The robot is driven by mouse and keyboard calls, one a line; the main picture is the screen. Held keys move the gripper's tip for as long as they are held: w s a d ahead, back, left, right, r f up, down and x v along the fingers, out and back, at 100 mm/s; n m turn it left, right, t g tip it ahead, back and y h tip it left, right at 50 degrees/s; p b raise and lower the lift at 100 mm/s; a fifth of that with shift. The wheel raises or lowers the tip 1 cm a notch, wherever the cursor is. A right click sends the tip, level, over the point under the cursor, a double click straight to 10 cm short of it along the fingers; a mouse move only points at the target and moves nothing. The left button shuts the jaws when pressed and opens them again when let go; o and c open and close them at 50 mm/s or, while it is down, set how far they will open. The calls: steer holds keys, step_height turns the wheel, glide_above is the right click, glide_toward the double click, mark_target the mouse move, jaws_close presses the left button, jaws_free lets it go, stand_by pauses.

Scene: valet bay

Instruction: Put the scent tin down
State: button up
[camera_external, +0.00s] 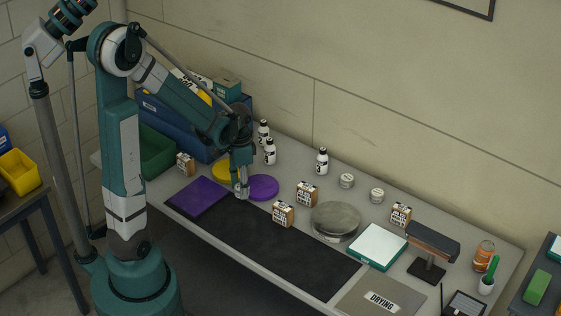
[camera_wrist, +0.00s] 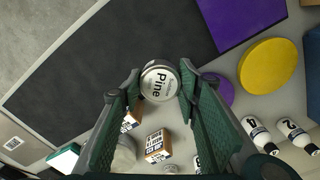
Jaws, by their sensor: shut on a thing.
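The scent tin (camera_wrist: 160,84) is a small round tin with a pale lid reading "Pine", seen from above in the wrist view. My gripper (camera_wrist: 160,88) is shut on it, with one green finger on each side. In the external view my gripper (camera_external: 241,191) points down between the purple square mat (camera_external: 198,196) and the round purple disc (camera_external: 263,187), near the edge of the black mat (camera_external: 285,242). The tin is small and partly hidden by the fingers there. I cannot tell whether it touches the surface below.
A yellow disc (camera_external: 222,170) lies behind my gripper. White bottles (camera_external: 269,152), small boxes (camera_external: 283,214) and two other tins (camera_external: 346,181) stand on the bench. A grey round plate (camera_external: 336,220) and a white-topped pad (camera_external: 377,246) lie to the right. Most of the black mat is clear.

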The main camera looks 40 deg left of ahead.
glide_above(243, 214)
steer(key=shift+d+f, duration=0.15)
steer(key=shift+f, duration=2.7)
steer(key=shift+f, duration=0.1)
steer(key=shift+f+b, duration=0.35)
steer(key=shift+f, duration=1.65)
steer(key=shift+f, duration=0.15)
steer(key=o, duration=0.9)
steer(key=shift+r+p, duration=0.5)
steer(key=shift+r, duration=5.65)
